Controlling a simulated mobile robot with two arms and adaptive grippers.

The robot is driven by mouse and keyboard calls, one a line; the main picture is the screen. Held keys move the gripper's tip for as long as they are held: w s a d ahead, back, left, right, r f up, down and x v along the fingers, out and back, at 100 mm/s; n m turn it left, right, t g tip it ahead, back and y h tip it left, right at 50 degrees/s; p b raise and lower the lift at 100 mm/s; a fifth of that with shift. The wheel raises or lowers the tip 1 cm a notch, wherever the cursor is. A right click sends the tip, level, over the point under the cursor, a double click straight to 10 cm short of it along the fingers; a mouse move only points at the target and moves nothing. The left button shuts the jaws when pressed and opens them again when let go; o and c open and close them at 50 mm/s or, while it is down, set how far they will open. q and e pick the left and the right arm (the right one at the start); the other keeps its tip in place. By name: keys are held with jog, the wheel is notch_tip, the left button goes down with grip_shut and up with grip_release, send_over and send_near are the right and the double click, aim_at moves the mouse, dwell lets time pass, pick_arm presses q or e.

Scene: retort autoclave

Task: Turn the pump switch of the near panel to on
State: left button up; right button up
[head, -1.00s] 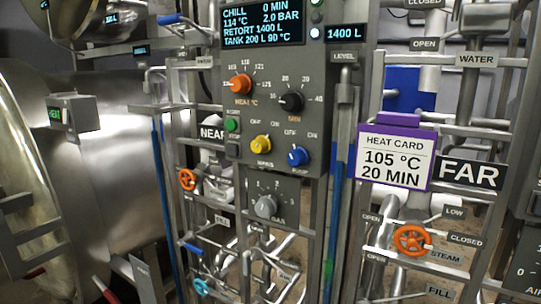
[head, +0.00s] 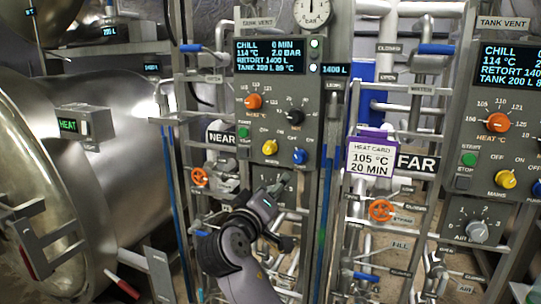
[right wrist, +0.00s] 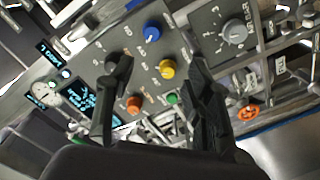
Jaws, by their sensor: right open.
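The near panel (head: 323,97) stands at the centre of the head view, with the NEAR sign at its left. A blue knob (head: 299,156) sits at its lower right, beside a yellow knob (head: 270,147). I take the blue one as the pump switch; its label is too small to read and I cannot tell its setting. My right gripper (head: 268,192) is below these knobs. In the right wrist view, the open, empty gripper (right wrist: 158,72) faces the panel, with the blue knob (right wrist: 153,33) and yellow knob (right wrist: 167,69) between and beyond its fingers. My left gripper is not in view.
The orange knob (head: 254,102) and black knob (head: 295,117) sit above the switches, with a green button (head: 244,132) at the left. Pipes, an orange wheel (head: 381,210) and the heat card (head: 371,158) are at the right. A steel vessel (head: 105,150) fills the left.

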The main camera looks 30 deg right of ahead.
jog(key=r, duration=0.2)
jog(key=p, duration=0.6)
send_near(297, 159)
jog(key=x, duration=1)
jog(key=shift+w+d, duration=0.1)
jog(key=shift+c, duration=0.4)
grip_shut()
